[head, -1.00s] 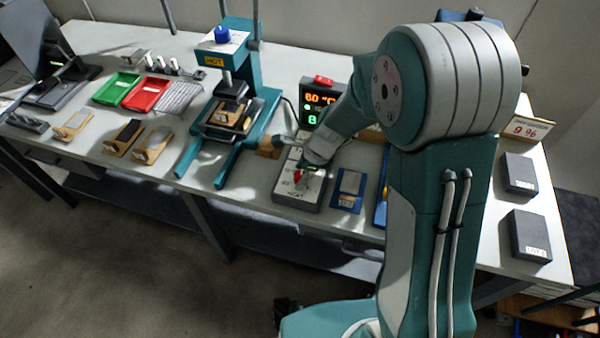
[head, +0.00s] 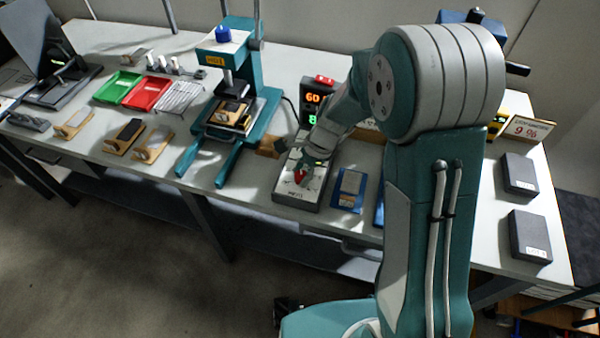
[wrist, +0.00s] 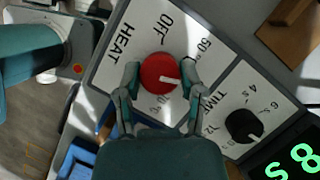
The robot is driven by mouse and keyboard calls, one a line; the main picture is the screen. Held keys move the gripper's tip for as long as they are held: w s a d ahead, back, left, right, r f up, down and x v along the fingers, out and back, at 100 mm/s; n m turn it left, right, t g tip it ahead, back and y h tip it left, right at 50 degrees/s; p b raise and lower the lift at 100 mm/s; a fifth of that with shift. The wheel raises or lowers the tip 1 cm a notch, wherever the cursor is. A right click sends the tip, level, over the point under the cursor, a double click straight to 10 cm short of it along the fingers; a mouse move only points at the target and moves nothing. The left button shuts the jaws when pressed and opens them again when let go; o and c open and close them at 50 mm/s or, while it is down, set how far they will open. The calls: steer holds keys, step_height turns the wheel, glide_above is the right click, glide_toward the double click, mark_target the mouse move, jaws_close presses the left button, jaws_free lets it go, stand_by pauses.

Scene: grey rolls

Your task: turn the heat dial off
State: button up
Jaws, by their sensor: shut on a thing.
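The red heat dial (wrist: 157,71) sits on a white-faced control box (wrist: 119,38) marked HEAT and OFF. Its white pointer points right in the wrist view, below the 50 mark and away from OFF. My gripper (wrist: 161,67) has one finger on each side of the dial and is shut on it. In the head view the dial (head: 300,177) shows red below my wrist, on the control box (head: 296,195); my gripper (head: 305,169) partly covers it.
A black TIME dial (wrist: 243,126) is beside the heat dial. A display (head: 312,98) stands behind the box, partly covered by my arm. A teal press (head: 240,70) stands to the left. A blue tray (head: 348,204) lies close on the right.

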steer(key=n, duration=0.1)
steer(key=n+g, duration=0.1)
steer(key=n, duration=0.2)
steer(key=shift+w+n+g+h, duration=0.25)
steer(key=shift+n+g+h, duration=0.05)
steer(key=shift+h, duration=0.1)
steer(key=n, duration=0.2)
steer(key=n+g+h, duration=0.1)
steer(key=n, duration=0.2)
steer(key=shift+h, duration=0.3)
steer(key=n+h, duration=0.1)
steer(key=n, duration=0.4)
steer(key=shift+a+r+g+h, duration=0.1)
steer(key=shift+g+h, duration=0.2)
steer(key=shift+h, duration=0.1)
steer(key=n+h, duration=0.1)
steer(key=n, duration=0.4)
steer(key=shift+w+a+h, duration=0.1)
steer(key=shift+h, duration=0.3)
steer(key=o, duration=1)
steer(key=shift+o, duration=0.8)
